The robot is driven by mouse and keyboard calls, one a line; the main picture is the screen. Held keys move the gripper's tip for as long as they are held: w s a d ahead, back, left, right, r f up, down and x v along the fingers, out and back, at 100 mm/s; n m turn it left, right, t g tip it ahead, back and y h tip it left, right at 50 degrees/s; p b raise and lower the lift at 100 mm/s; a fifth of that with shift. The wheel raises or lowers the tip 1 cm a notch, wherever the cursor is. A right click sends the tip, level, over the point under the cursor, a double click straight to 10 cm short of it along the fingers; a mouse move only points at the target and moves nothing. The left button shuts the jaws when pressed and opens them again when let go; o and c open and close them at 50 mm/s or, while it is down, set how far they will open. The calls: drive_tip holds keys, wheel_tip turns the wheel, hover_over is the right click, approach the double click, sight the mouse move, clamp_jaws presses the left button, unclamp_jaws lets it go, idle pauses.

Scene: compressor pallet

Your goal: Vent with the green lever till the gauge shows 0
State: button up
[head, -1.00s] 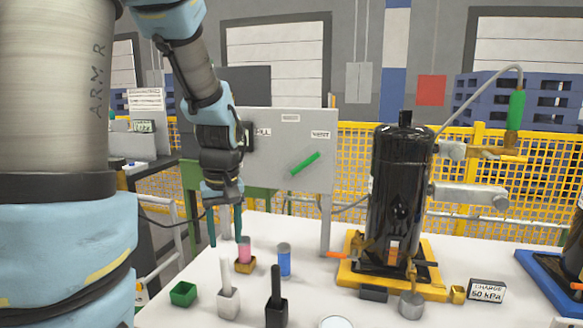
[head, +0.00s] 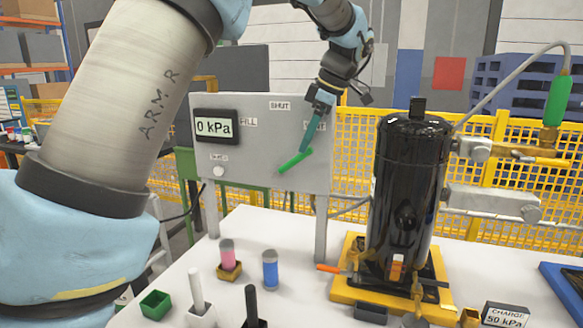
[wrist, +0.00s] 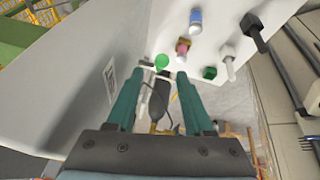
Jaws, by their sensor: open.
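The grey panel (head: 240,170) carries a gauge (head: 215,127) that reads 0 kPa. The green lever (head: 296,161) slants up to the right on the panel, below the partly hidden VENT label (head: 318,127). My gripper (head: 303,149) is at the lever's upper right end, fingers pointing down; contact cannot be made out. In the wrist view my gripper (wrist: 156,82) is open, with a green round end (wrist: 161,61), apparently the lever's, showing beyond and between the fingertips. In the head view the fingers overlap each other.
A black compressor tank (head: 408,190) stands in a yellow base (head: 345,292) right of the panel. Pink (head: 228,252) and blue (head: 270,270) vials, a green block (head: 156,304) and a "CHARGE 50 kPa" sign (head: 505,315) are on the white table (head: 300,300).

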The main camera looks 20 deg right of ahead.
sight(293, 161)
drive_tip(key=p+x, duration=0.1)
drive_tip(key=x, duration=0.8)
drive_tip(key=shift+a+f, duration=0.1)
drive_tip(key=shift+f, duration=0.1)
clamp_jaws()
idle(1.1)
